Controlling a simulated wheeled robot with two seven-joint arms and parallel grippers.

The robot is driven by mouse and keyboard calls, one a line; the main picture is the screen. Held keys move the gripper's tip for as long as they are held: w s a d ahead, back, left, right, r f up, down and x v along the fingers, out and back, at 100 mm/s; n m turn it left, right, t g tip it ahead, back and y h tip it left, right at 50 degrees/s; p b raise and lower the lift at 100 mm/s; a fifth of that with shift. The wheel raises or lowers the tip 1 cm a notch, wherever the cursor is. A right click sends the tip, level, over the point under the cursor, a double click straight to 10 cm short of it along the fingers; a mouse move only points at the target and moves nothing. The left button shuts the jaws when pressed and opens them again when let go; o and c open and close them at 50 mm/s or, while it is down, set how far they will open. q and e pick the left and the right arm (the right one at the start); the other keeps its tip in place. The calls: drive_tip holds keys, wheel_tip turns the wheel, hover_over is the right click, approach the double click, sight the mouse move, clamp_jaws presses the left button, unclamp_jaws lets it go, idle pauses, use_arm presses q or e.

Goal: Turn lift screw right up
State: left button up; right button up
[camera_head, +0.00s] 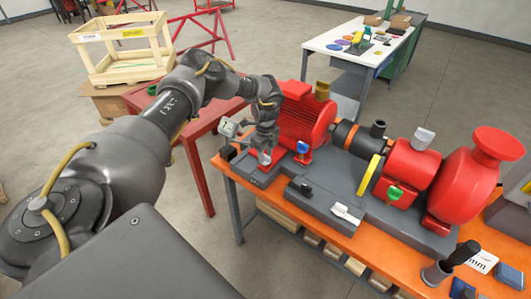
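My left gripper (264,155) points down at the left end of the pump skid, in front of the red motor (303,117). Its fingertips are small here and close to a red foot, so I cannot tell whether they hold anything. A screw with a blue head (302,147) stands at the motor's front foot, just right of the gripper and apart from it. A green-headed part (395,192) sits on the front of the red bearing housing (408,170). I cannot tell which part is the right lift screw. My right gripper is out of view.
The grey skid base (340,182) rests on an orange bench (286,211). A yellow guard (369,174) and red pump (467,182) stand to the right. A pale tool (346,213) lies at the front. A red table (199,122) stands beyond my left arm.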

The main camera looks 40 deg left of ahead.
use_arm(q)
clamp_jaws()
